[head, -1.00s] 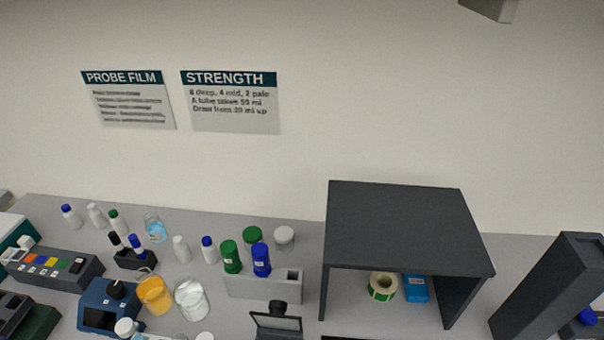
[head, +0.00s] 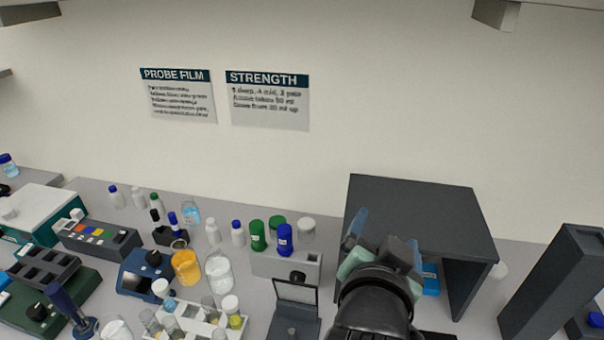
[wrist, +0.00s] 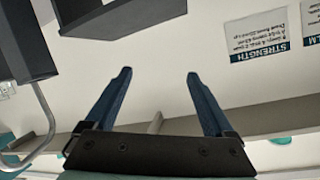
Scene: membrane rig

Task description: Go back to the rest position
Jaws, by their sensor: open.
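My gripper (wrist: 158,80) shows in the wrist view with its two blue fingers spread apart and nothing between them. In the head view my gripper (head: 378,240) is raised at the right of centre, in front of the dark grey shelf box (head: 420,205). It hides part of the box's opening and most of what stands inside. A blue item (head: 431,280) shows in the box beside my wrist. The wrist camera faces the wall, and the STRENGTH sign (wrist: 258,38) appears upside down in it.
A tube rack (head: 205,325) and an orange-filled beaker (head: 186,267) stand at the front left of the bench. Green- and blue-capped bottles (head: 257,236) stand by a grey holder (head: 283,264). A tall dark stand (head: 555,280) is at the right.

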